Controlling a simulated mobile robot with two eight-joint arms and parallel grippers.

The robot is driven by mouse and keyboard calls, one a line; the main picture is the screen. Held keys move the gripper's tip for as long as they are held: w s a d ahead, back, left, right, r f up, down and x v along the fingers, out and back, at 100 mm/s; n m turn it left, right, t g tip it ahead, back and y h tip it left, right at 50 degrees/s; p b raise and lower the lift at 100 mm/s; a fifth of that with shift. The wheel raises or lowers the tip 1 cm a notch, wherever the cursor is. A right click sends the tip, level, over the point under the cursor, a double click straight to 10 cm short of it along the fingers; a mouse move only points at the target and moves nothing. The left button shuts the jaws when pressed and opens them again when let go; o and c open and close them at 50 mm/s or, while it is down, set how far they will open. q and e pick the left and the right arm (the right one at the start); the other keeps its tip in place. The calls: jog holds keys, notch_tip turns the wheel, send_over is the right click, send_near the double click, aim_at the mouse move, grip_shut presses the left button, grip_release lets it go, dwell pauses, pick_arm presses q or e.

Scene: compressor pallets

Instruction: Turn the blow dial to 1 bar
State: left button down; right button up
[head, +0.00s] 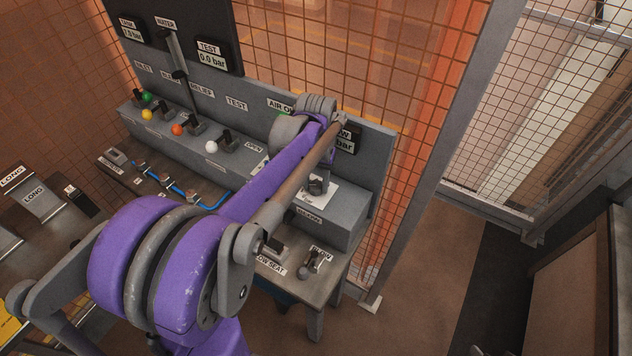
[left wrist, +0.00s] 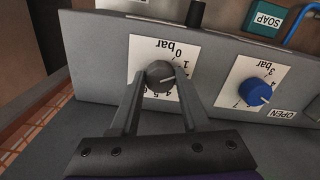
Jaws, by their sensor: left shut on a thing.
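The blow dial is a dark grey round knob (left wrist: 160,75) on a white scale plate (left wrist: 143,55) marked in bar, seen turned over in the left wrist view. My left gripper (left wrist: 157,82) is shut on this knob, one finger on each side. A pale mark on the knob points to the right, roughly toward the 1; I cannot read it exactly. In the head view my purple left arm reaches across the bench, and a white plate (head: 326,197) shows below its far end. The blow display (head: 346,140) is partly covered by the arm, its number hidden. My right gripper is not in view.
A blue knob (left wrist: 255,91) on its own bar scale sits beside the dial. A test display (head: 211,57) reads 0.0 bar. Coloured valve knobs, such as a white one (head: 211,147), line the bench. Wire mesh stands behind; open floor (head: 430,270) lies right.

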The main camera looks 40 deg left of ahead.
aim_at(316, 186)
pick_arm(q)
jog(key=shift+c, duration=1.9)
grip_release()
notch_tip(316, 186, up, 11)
jog(key=shift+p, duration=0.3)
jog(key=shift+f, duration=0.1)
